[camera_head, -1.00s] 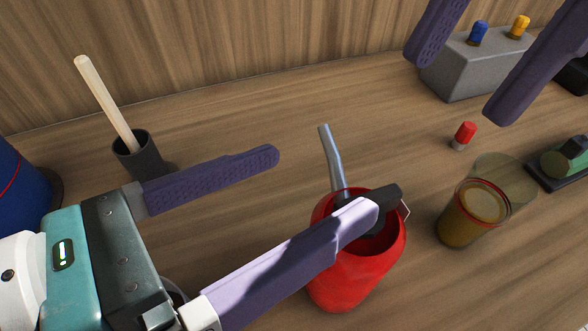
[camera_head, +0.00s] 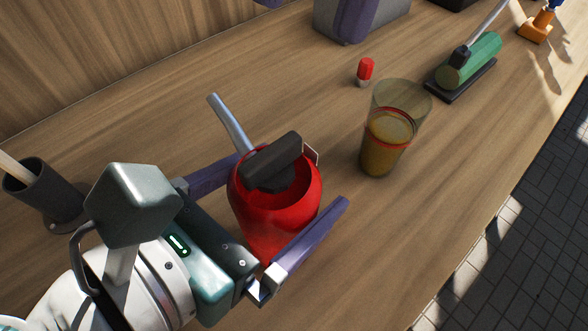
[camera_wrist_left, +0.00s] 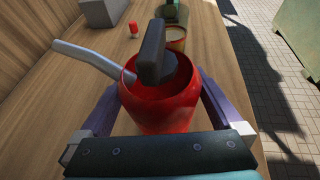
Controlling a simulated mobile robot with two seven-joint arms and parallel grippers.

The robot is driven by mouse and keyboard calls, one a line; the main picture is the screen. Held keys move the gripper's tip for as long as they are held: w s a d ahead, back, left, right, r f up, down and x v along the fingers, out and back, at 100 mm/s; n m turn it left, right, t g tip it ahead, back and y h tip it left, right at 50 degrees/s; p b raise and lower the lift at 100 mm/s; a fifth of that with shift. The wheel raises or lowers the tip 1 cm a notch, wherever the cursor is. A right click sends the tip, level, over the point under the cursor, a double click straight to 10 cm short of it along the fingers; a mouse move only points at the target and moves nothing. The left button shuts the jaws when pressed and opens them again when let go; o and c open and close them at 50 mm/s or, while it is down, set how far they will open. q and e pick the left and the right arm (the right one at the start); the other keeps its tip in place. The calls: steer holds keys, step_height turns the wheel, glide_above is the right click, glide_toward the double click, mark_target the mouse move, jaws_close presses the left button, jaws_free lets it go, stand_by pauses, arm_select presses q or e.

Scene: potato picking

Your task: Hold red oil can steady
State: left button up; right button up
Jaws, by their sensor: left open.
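The red oil can (camera_head: 275,218) stands on the wooden bench, with a grey spout pointing up and left and a black handle across its open top. In the left wrist view the can (camera_wrist_left: 160,112) sits between my two purple fingers. My left gripper (camera_head: 290,178) is open, with one finger on each side of the can. A small gap seems to show on the near side; contact on the far side is hidden behind the can.
A glass of amber liquid (camera_head: 386,140) stands right of the can. Behind it are a small red-capped item (camera_head: 365,72), a green cylinder (camera_head: 472,60) on a black base and a grey box (camera_head: 395,12). A dark cup (camera_head: 38,190) with a stick stands at left.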

mark_target(271, 150)
arm_select(q)
steer(key=shift+w+d+f, duration=0.25)
steer(key=shift+w+d, duration=0.25)
steer(key=c, duration=1.4)
steer(key=shift+c, duration=0.2)
arm_select(e)
steer(key=shift+c, duration=0.4)
steer(key=shift+m+y, duration=0.5)
steer(key=shift+m, duration=0.3)
steer(key=x, duration=0.9)
steer(key=shift+s+d+f, duration=0.2)
steer(key=shift+f, duration=0.3)
